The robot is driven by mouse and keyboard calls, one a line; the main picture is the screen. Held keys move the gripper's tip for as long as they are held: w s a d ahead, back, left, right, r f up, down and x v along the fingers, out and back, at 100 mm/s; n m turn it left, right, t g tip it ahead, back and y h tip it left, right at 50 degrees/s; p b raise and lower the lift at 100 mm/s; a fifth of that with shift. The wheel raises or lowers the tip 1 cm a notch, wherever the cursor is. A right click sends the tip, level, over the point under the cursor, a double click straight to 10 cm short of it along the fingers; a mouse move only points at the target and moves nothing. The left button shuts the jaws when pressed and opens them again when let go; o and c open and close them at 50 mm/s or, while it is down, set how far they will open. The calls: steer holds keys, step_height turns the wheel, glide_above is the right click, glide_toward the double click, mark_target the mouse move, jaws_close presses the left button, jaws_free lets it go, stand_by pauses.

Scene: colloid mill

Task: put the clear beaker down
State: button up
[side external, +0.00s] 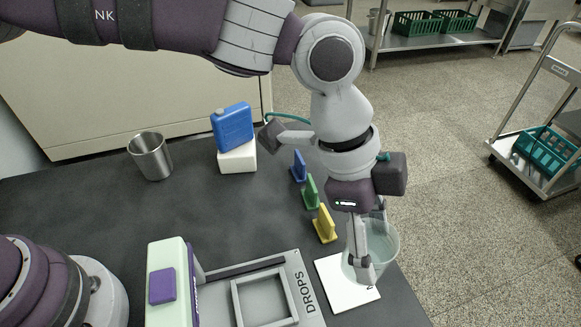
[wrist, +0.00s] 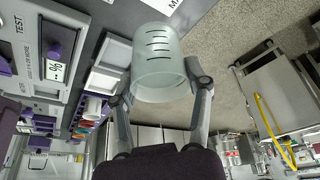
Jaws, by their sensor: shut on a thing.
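The clear beaker (side external: 384,246) is a pale, see-through cup at the right front of the dark table. My gripper (side external: 364,262) points down and is shut on it, with one finger in front and the other partly hidden. The beaker is over or beside a white square pad (side external: 338,284); I cannot tell whether it touches the pad or the table. In the wrist view the beaker (wrist: 160,58) shows dark graduation lines and sits between my two fingertips (wrist: 160,84).
Blue (side external: 299,166), green (side external: 311,191) and yellow (side external: 324,224) upright markers stand left of my gripper. A grey frame labelled DROPS (side external: 303,290) is front left. A metal cup (side external: 151,157) and a blue bottle on a white block (side external: 237,157) stand farther back. The table's right edge is close.

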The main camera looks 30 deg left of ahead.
steer(key=w+a+m+g, duration=0.1)
steer(key=w+a, duration=0.1)
steer(key=a, duration=0.7)
steer(key=w+a+m, duration=0.1)
steer(key=w+a, duration=0.1)
steer(key=a, duration=0.6)
steer(key=shift+m, duration=0.3)
steer(key=f, duration=0.9)
steer(key=shift+s+a+f, duration=0.15)
steer(key=shift+a+f, duration=0.1)
steer(key=shift+f, duration=0.15)
steer(key=shift+f, duration=0.1)
steer(key=o, duration=1.2)
steer(key=shift+c, duration=0.2)
